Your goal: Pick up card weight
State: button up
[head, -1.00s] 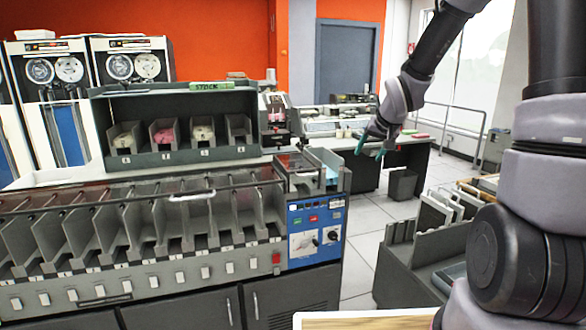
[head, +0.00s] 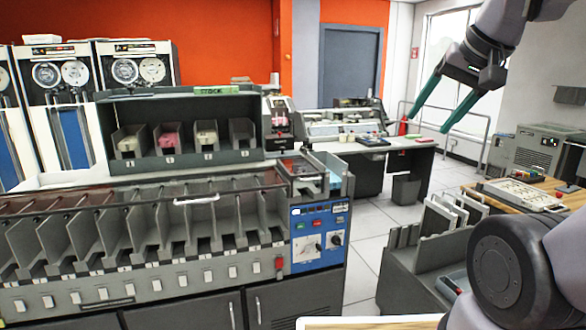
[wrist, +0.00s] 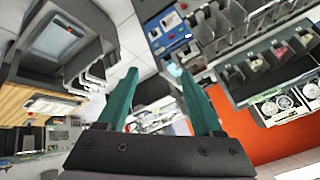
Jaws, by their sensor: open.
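I cannot make out the card weight for certain in either view. The grey card sorter (head: 130,262) fills the left of the head view. At its right end, over the blue control panel (head: 320,233), is a feed hopper (head: 299,174) with light blue cards (head: 335,180) beside it; small parts there are too small to tell. My gripper (head: 428,122) is raised at the upper right of the head view, well away from the hopper. Its two green fingers are apart with nothing between them, as the wrist view also shows (wrist: 156,74).
A grey rack with upright dividers (head: 425,262) stands on the floor at right. Behind it is a wooden table (head: 490,203) with a pale device (head: 520,194). A shelf with card bins (head: 180,142) stands on the sorter. White floor (head: 365,250) lies clear between sorter and rack.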

aim_at(271, 156)
jog(key=i+u, duration=0.2)
jog(key=i, duration=0.35)
jog(key=i+l+u, duration=0.2)
jog(key=i, duration=0.35)
jog(key=i+l+u, duration=0.2)
jog(key=i, duration=0.35)
